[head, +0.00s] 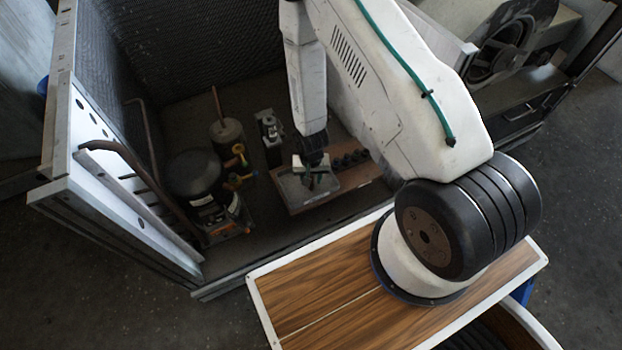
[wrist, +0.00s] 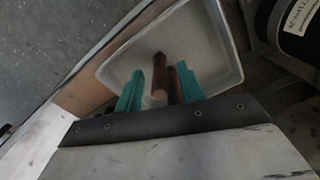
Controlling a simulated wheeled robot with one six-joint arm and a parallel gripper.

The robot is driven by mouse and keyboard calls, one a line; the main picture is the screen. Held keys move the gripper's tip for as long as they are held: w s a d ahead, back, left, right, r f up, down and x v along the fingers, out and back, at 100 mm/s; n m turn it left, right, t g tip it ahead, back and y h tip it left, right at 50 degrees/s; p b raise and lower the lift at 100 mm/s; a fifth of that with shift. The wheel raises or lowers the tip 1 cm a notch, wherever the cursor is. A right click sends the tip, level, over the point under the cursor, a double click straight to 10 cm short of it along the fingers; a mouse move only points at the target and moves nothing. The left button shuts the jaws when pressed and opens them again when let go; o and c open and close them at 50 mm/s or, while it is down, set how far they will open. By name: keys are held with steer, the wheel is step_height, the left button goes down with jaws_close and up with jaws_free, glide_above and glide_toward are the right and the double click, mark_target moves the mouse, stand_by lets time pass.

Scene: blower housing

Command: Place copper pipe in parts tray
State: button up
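The parts tray (wrist: 222,70) is a shallow grey tray with a pale rim; it also shows in the head view (head: 296,190). My gripper (wrist: 160,88) is low over the tray, its two teal fingers on either side of the brown copper pipe (wrist: 159,84). One pipe end faces the wrist camera, and a second brown length shows beside the right finger. I cannot tell whether these join. The fingers stand apart around the pipe. Whether they press on it, or whether it rests on the tray floor, is unclear. In the head view my gripper (head: 312,172) partly covers the tray.
The tray stands on a brown board (head: 350,176) with a row of dark round parts. A black compressor (head: 194,176) and a cylinder with a copper stub (head: 227,133) stand to the left. Housing walls (head: 120,215) enclose the left and back. A wood-topped surface (head: 315,300) lies in front.

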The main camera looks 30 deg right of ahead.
step_height(320, 180, up, 11)
step_height(320, 180, up, 27)
steer(key=s+n, duration=0.1)
steer(key=n, duration=0.1)
steer(key=s+d+r+n+t, duration=0.1)
steer(key=s+r+n, duration=0.1)
steer(key=s+r, duration=1.7)
steer(key=shift+s+d+n, duration=0.2)
steer(key=shift+s+n, duration=0.1)
steer(key=shift+s, duration=0.55)
